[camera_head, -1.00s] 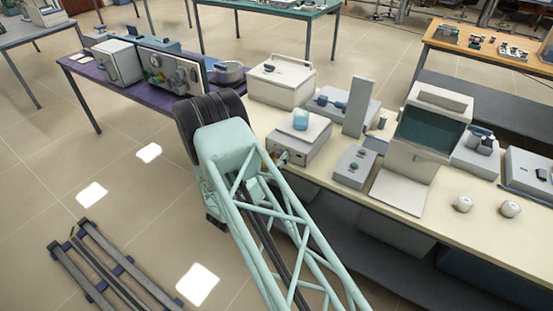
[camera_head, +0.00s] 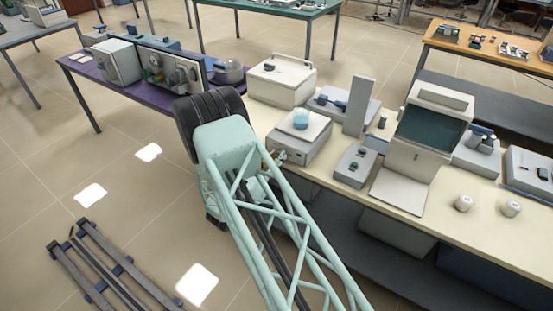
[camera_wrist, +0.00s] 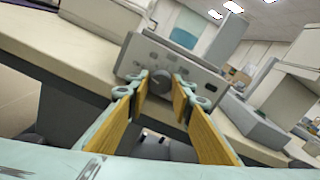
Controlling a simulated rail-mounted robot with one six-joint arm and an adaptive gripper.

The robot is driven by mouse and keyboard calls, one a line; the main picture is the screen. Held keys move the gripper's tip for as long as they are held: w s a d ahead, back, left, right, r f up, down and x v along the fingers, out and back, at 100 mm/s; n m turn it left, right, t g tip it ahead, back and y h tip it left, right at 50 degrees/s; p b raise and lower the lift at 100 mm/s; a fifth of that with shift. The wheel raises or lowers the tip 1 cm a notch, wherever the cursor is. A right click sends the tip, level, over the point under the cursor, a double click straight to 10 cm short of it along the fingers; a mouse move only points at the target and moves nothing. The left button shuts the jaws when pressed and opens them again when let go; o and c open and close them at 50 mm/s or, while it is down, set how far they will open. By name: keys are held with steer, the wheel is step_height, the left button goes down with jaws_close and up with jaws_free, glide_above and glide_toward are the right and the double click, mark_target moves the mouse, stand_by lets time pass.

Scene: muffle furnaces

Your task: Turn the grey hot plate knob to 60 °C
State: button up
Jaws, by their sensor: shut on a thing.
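A dark round knob (camera_wrist: 162,81) on that panel sits between my fingertips. My gripper (camera_wrist: 161,84) has yellow-lined fingers, one on each side of the knob, and is shut on it. In the head view my gripper (camera_head: 276,157) is at the hot plate's front, partly hidden by my arm. The knob's scale and pointer cannot be read.
A small grey control box (camera_head: 355,166) stands right of the hot plate, near a tall grey block (camera_head: 359,106). A white box-shaped device (camera_head: 282,80) is behind it. A furnace with a dark window (camera_head: 433,122) is farther right.

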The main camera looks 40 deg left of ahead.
steer(key=shift+m+b, duration=2.4)
steer(key=shift+m, duration=1)
steer(key=o, duration=0.9)
steer(key=shift+c, duration=0.2)
steer(key=shift+s, duration=0.1)
steer(key=s+d, duration=0.1)
steer(key=s, duration=1)
steer(key=shift+s, duration=0.35)
steer(key=shift+w+d+r, duration=0.1)
steer(key=shift+d, duration=0.05)
